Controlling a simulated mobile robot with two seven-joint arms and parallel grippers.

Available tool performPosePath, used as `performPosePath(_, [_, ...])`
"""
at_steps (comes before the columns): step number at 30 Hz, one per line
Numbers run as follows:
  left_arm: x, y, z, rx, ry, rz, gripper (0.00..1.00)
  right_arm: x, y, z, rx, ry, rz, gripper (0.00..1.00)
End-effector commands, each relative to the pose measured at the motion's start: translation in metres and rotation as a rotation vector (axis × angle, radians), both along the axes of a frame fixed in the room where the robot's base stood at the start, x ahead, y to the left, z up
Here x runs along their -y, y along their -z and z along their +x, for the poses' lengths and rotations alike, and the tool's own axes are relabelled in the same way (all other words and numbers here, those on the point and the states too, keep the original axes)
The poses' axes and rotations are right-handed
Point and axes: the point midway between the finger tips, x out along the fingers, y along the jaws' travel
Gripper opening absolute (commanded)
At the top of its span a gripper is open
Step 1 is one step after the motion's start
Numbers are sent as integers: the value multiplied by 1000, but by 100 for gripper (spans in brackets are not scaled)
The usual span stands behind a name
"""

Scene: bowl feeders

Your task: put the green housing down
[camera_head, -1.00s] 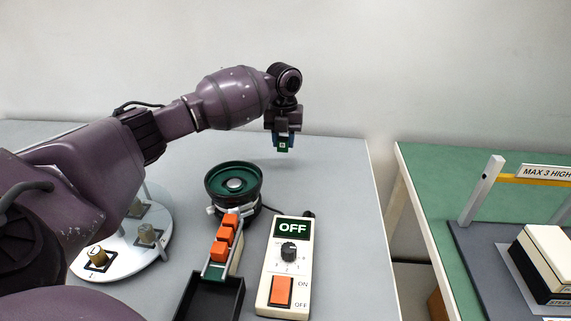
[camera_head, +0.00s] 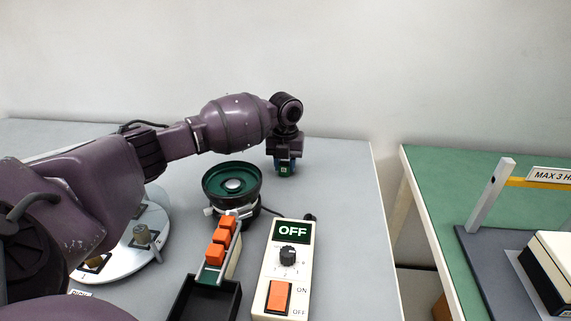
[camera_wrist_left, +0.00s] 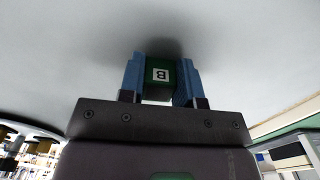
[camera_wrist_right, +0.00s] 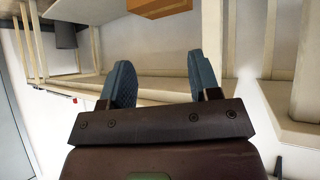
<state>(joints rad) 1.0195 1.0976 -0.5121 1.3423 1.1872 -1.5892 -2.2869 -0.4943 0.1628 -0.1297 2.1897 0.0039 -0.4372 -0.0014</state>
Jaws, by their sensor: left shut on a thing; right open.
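The green housing (camera_wrist_left: 160,78) has a white label with a letter B and sits between the blue fingers of my left gripper (camera_wrist_left: 161,82) in the left wrist view. The gripper is shut on it. In the head view the housing (camera_head: 285,171) is low over the grey table (camera_head: 335,215), behind and right of the bowl feeder. I cannot tell whether it touches the table. My right gripper (camera_wrist_right: 160,85) is open and empty in the right wrist view, and is not in the head view.
A green bowl feeder (camera_head: 232,181) with orange blocks (camera_head: 221,240) on its track leads to a black bin (camera_head: 205,299). A control box (camera_head: 285,265) reading OFF stands beside it. A round plate (camera_head: 140,258) with fixtures is at left. A green table (camera_head: 440,185) is at right.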

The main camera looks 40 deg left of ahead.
Motion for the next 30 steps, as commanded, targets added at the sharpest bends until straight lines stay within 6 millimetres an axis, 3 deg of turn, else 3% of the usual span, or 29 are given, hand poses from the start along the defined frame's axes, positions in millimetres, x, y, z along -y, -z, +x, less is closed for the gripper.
performPosePath(3, [0, 3, 0, -1, 0, -1, 8, 0, 2, -2, -5, 0, 0, 57])
performPosePath(4, [0, 3, 0, -1, 0, -1, 34, 1, 2, -2, -6, 1, -1, 57])
performPosePath(9, [0, 3, 0, -1, 0, -1, 57, 1, 4, -4, -12, 2, -2, 57])
performPosePath(20, [0, -5, 0, 2, 0, 0, 57, 1, 4, -5, -12, 3, -2, 57])
performPosePath(30, [0, -67, 1, 9, 0, -1, 57, 1, -12, 2, 20, 3, -1, 57])
